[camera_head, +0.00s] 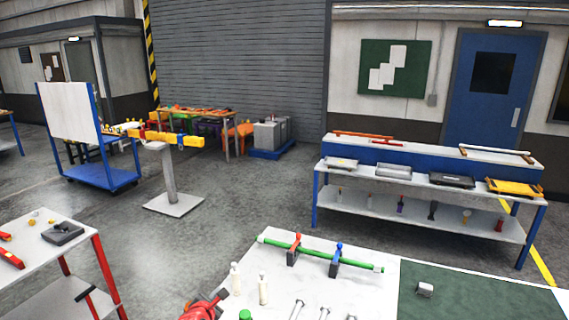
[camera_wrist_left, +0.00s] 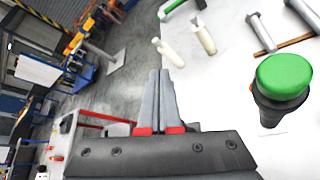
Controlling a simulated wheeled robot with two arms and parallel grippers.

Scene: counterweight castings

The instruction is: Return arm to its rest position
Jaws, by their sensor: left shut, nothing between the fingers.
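My left gripper (camera_head: 221,295) shows at the bottom edge of the head view, with red parts, beside the left edge of the white workbench (camera_head: 345,262). In the left wrist view its two grey fingers (camera_wrist_left: 161,78) lie together, shut and empty. A dark object with a green top (camera_wrist_left: 281,82) stands on the bench to the right of the fingers. Its green top (camera_head: 245,315) also shows at the bottom of the head view. My right gripper is not in view.
Two pale bottles (camera_head: 235,278) (camera_head: 263,290) stand on the bench near my gripper. A green bar (camera_head: 312,249) with red and blue clamps lies behind them. A green mat (camera_head: 470,295) covers the right side. A side table (camera_head: 30,232) stands left, with open floor between.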

